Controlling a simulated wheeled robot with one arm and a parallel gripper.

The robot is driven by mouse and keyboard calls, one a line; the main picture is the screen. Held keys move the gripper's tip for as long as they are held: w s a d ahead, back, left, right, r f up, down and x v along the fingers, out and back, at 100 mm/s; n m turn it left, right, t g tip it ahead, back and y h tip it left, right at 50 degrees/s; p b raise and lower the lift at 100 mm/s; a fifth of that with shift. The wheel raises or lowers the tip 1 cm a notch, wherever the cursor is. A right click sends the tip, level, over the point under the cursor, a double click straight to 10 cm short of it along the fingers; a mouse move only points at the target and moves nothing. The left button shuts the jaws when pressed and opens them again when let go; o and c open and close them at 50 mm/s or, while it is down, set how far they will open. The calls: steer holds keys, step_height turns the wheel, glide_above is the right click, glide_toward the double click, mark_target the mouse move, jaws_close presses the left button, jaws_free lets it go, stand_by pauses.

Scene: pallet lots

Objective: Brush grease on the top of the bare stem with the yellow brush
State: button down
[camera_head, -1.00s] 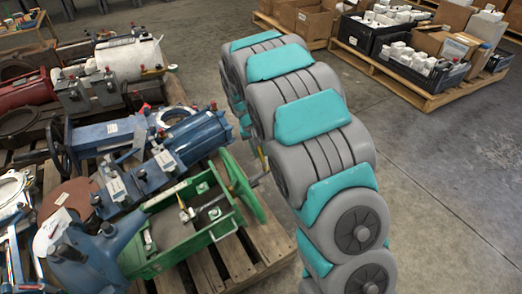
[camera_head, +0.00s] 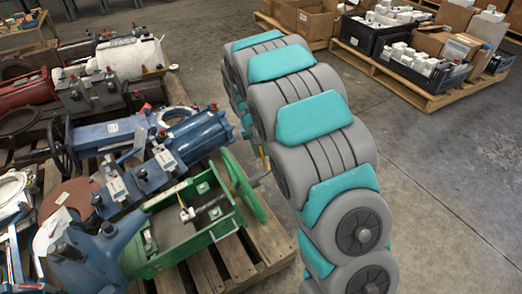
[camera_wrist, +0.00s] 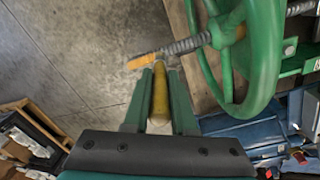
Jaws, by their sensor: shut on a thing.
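My gripper (camera_wrist: 160,85) is shut on the yellow brush (camera_wrist: 160,98), whose handle lies between the two green fingers. The brush head is at the fingertips, close to the bare threaded stem (camera_wrist: 186,46); I cannot tell if they touch. The grey stem sticks out from the green handwheel (camera_wrist: 262,50) and has an orange-yellow outer end. In the head view, the green handwheel (camera_head: 243,187) stands on edge beside the green open-framed valve, with a short bit of stem (camera_head: 261,179) past it. A sliver of the yellow brush (camera_head: 263,156) shows there; my arm hides the gripper.
Blue valve bodies (camera_head: 200,137) and other metal parts crowd the wooden pallet (camera_head: 240,259) on the left. Another pallet (camera_head: 395,84) with black crates and cardboard boxes stands at the back right. The concrete floor (camera_head: 455,180) on the right is clear.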

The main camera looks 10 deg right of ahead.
steer(key=shift+w+d+r, duration=0.1)
steer(key=shift+w+d, duration=0.05)
steer(key=shift+d, duration=0.3)
steer(key=shift+w+d+r, duration=0.1)
steer(key=shift+w+d, duration=0.05)
steer(key=shift+d, duration=0.3)
steer(key=shift+r, duration=0.1)
steer(key=shift+s+a+r+p, duration=0.1)
steer(key=shift+a+r+p, duration=0.1)
steer(key=shift+r, duration=0.75)
steer(key=shift+s+a+r+p, duration=0.1)
steer(key=shift+a+r+p, duration=0.1)
steer(key=shift+r, duration=0.75)
steer(key=shift+a+r+p, duration=0.2)
steer(key=shift+r, duration=0.75)
steer(key=shift+r, duration=0.1)
steer(key=shift+s+a+r, duration=0.1)
steer(key=shift+a+r, duration=0.05)
steer(key=shift+r, duration=0.55)
steer(key=shift+a+r, duration=0.15)
steer(key=shift+r, duration=0.55)
